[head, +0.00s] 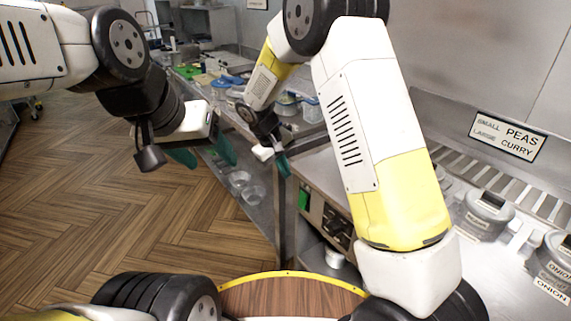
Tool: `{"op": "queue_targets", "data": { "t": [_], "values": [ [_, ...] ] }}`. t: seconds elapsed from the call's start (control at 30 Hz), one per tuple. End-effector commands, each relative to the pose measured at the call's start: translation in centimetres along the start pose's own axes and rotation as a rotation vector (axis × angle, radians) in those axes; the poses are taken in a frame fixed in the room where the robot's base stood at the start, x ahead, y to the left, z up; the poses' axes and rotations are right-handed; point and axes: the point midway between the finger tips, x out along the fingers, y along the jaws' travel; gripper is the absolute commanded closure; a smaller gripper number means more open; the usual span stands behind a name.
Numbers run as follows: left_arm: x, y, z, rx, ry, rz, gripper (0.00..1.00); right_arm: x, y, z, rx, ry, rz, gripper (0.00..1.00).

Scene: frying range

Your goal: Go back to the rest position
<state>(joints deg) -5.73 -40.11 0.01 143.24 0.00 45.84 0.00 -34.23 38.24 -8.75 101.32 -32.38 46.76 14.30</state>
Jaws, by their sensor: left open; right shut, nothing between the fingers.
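My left gripper (205,155) shows left of centre in the head view, with its teal fingers apart and nothing between them. It hangs in the air over the wooden floor, beside the edge of the steel counter. My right gripper (281,160) is near the centre, its teal fingers together and empty, pointing down near the counter edge. The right arm bends across the middle of the view, its yellow and white links in front of the counter. No object is held by either gripper.
A steel counter on the right holds lidded containers (487,212) and a sign (506,135) reading peas and curry. More tubs and blue-lidded containers (226,86) stand on the far counter. Bowls (240,181) sit on a lower shelf. The wooden floor (80,200) at left is clear.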

Motion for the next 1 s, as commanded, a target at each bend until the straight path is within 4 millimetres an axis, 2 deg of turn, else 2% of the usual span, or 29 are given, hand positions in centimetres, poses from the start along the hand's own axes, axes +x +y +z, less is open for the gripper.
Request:
{"op": "queue_targets", "data": {
  "t": [0.23,0.37,0.47,0.6,0.7,0.83,1.0],
  "values": [
    [0.0,0.0,0.0,0.000,0.000,0.000,0.38,-0.3,0.2,0.2,0.008,0.003,-0.005,1.00],
    [0.0,0.0,0.0,0.000,0.000,0.000,0.38,-2.4,1.8,1.7,0.057,0.023,-0.038,1.00],
    [0.0,0.0,0.0,0.000,0.000,0.000,0.38,-5.3,3.8,4.2,0.126,0.055,-0.086,1.00],
    [0.0,0.0,0.0,0.000,0.000,0.000,0.38,-9.5,6.2,8.7,0.230,0.110,-0.159,1.00],
    [0.0,0.0,0.0,0.000,0.000,0.000,0.38,-12.2,7.3,12.0,0.300,0.155,-0.204,1.00],
    [0.0,0.0,0.0,0.000,0.000,0.000,0.38,-15.3,8.1,16.5,0.386,0.218,-0.254,1.00],
    [0.0,0.0,0.0,0.000,0.000,0.000,0.38,-18.5,7.9,22.2,0.489,0.309,-0.302,1.00]
  ]
}}
